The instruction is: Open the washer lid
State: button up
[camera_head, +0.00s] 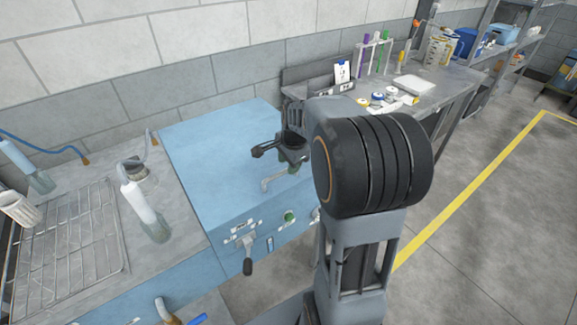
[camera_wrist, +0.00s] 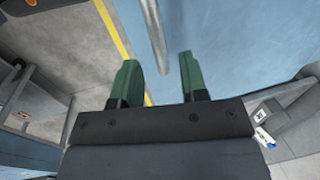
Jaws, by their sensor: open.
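The washer is a blue box with a flat blue lid (camera_head: 215,145), which lies shut. A grey bar handle (camera_head: 272,182) sits at the lid's right side. My gripper (camera_head: 285,165) is over this side of the lid, close to the handle, and partly hidden by my arm. In the wrist view my gripper (camera_wrist: 158,70) has two green fingers spread apart with nothing held. The handle (camera_wrist: 153,35) shows as a grey bar ahead of the gap between them, and the blue lid (camera_wrist: 230,40) fills the right of that view. I cannot tell whether the fingers touch the handle.
The washer's front has a lever (camera_head: 247,258) and a green button (camera_head: 289,216). A metal counter with a wire rack (camera_head: 65,240) and a spray bottle (camera_head: 145,212) is at left. A cluttered workbench (camera_head: 440,92) stands behind my arm. The floor at right is clear.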

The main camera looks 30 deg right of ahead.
jog(key=shift+w+f, duration=0.2)
jog(key=shift+f, duration=0.85)
grip_shut()
